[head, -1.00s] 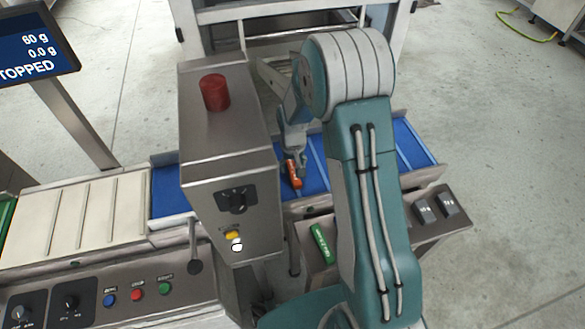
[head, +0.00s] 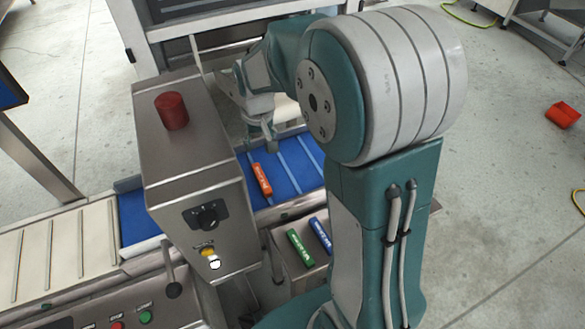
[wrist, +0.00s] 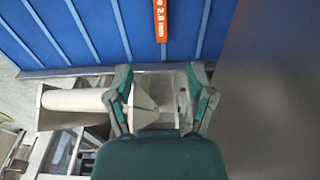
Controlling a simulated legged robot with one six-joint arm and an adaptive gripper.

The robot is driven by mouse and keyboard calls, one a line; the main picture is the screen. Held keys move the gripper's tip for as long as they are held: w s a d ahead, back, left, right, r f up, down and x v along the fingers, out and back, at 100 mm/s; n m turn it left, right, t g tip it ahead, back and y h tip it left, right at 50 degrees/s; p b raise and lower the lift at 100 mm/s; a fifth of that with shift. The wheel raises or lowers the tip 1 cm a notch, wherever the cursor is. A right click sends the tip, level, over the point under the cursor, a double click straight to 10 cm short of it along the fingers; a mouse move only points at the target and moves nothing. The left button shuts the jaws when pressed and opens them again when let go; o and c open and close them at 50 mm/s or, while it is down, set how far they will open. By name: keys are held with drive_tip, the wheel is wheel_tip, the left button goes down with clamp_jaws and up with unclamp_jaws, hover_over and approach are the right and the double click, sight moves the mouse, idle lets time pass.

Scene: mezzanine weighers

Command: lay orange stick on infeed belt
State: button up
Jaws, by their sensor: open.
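The orange stick (head: 261,179) lies flat on the blue infeed belt (head: 290,172), just right of the steel control box, between the belt's raised pale ribs. In the wrist view the orange stick (wrist: 161,20) shows at the top edge, partly cut off, on the blue belt (wrist: 60,30). My gripper (wrist: 162,72) is open and empty there, its two fingers apart and clear of the stick. In the head view my gripper (head: 268,146) is above the belt, behind the stick, with its fingers partly hidden.
A steel control box (head: 195,160) with a red button (head: 171,111) stands close left of the stick. A green stick (head: 300,249) and a blue stick (head: 321,236) lie on a steel surface in front of the belt. A cream slatted conveyor (head: 60,250) is at left. A red bin (head: 563,114) is on the floor.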

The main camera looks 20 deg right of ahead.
drive_tip(key=s+r+t, duration=0.2)
drive_tip(key=s+r, duration=0.4)
drive_tip(key=s, duration=0.5)
drive_tip(key=s+r+t, duration=0.2)
drive_tip(key=s+r, duration=0.5)
drive_tip(key=s, duration=0.3)
drive_tip(key=shift+s+t, duration=0.3)
drive_tip(key=shift+s, duration=0.05)
